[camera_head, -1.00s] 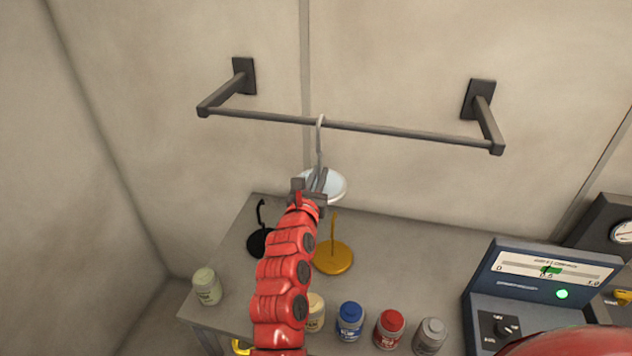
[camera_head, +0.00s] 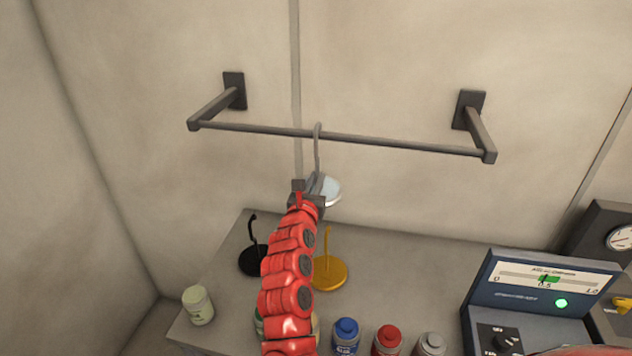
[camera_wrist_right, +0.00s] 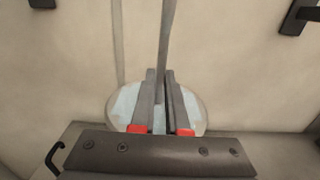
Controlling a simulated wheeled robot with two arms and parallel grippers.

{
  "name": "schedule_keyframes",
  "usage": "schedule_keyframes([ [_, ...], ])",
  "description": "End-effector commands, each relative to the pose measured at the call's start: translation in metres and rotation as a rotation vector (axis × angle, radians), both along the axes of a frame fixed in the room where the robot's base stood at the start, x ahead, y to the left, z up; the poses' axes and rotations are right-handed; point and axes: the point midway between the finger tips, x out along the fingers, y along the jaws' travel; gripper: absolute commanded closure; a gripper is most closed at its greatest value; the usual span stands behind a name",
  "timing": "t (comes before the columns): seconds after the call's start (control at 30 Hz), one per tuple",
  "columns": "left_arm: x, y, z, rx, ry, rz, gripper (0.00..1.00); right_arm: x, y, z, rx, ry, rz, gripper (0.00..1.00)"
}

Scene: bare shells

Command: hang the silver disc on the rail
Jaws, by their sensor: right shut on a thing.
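The silver disc (camera_head: 331,190) hangs below its hooked stem, partly hidden behind my right gripper (camera_head: 314,187). My right gripper is shut on the stem just above the disc. The stem's hook top (camera_head: 317,128) is at the height of the rail (camera_head: 380,143) in the picture; I cannot tell whether it touches or rests on the rail. In the right wrist view the disc (camera_wrist_right: 198,110) shows behind the closed fingers (camera_wrist_right: 160,100), with the stem rising between them. My left gripper is not in view.
Below, a bench (camera_head: 400,262) bears a black hooked disc (camera_head: 252,261), a gold hooked disc (camera_head: 330,273), several jars, including a blue-lidded one (camera_head: 346,332), and a blue meter box (camera_head: 540,285) at right. Two wall brackets (camera_head: 470,110) hold the rail. The wall around the rail is clear.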

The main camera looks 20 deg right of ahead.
Motion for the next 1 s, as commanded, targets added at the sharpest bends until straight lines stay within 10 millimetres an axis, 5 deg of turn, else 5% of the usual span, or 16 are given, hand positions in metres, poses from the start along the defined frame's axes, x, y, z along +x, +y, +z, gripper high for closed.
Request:
schedule_keyframes([
  [0.3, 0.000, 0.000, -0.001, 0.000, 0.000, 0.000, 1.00, 0.000, 0.000, 0.000, -0.001, -0.001, 0.000, 1.00],
  [0.33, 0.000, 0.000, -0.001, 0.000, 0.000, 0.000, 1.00, 0.000, 0.000, 0.000, -0.001, -0.001, 0.000, 0.82],
  [0.5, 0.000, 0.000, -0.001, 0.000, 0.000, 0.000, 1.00, 0.000, 0.000, 0.000, 0.000, -0.001, 0.000, 0.52],
  [1.0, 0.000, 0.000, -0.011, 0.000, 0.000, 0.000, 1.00, -0.017, 0.015, -0.003, 0.005, -0.003, 0.006, 0.52],
])
